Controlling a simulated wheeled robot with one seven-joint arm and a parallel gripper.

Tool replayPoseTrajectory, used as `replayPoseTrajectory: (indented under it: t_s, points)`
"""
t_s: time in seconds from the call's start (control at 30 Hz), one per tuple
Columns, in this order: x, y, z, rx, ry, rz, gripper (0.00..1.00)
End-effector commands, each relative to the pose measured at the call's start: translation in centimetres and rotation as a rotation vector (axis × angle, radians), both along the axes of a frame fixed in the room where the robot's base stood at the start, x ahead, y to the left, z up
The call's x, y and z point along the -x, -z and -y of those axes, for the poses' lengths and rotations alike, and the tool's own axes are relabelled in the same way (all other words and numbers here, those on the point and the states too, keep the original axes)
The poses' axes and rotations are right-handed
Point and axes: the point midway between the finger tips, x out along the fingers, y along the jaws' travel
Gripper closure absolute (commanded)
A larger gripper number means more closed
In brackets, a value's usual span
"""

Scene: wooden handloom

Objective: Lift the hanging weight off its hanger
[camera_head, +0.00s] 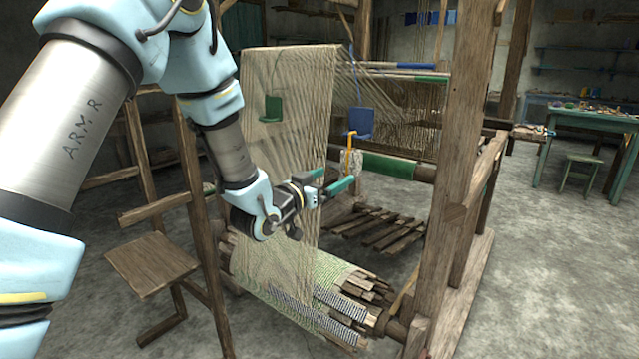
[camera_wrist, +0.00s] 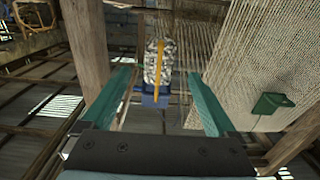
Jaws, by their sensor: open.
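The hanging weight (camera_head: 355,163) is a speckled grey, stone-like piece below a blue block (camera_head: 360,121), with a yellow strip (camera_head: 348,155) as its hanger beside it. In the wrist view the weight (camera_wrist: 153,62) appears between my fingers, with the yellow strip (camera_wrist: 160,72) across its front and the blue block (camera_wrist: 154,100) at its lower end in the picture. My gripper (camera_head: 339,178) has two teal fingers, open and empty, close to the weight. It also shows in the wrist view (camera_wrist: 160,75). I cannot tell whether the weight is between the fingertips or just beyond them.
Warp threads (camera_head: 285,110) hang close beside my gripper, with a green block (camera_head: 272,108) at them. A thick wooden post (camera_head: 460,130) stands to the right. A green-wrapped beam (camera_head: 390,165) lies behind.

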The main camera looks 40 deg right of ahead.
Motion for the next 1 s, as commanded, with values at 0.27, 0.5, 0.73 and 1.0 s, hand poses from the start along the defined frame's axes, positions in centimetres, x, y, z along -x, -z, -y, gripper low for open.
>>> replayPoseTrajectory:
  t_s: [0.27,0.5,0.73,1.0]
  points:
    - [-0.8,-0.1,3.1,-0.001,-0.001,-0.001,0.07]
    - [-1.5,-0.1,5.8,-0.002,0.000,-0.001,0.07]
    - [-2.1,0.2,7.9,-0.001,-0.002,0.000,0.07]
    - [-2.4,0.1,8.9,-0.003,-0.002,-0.002,0.07]
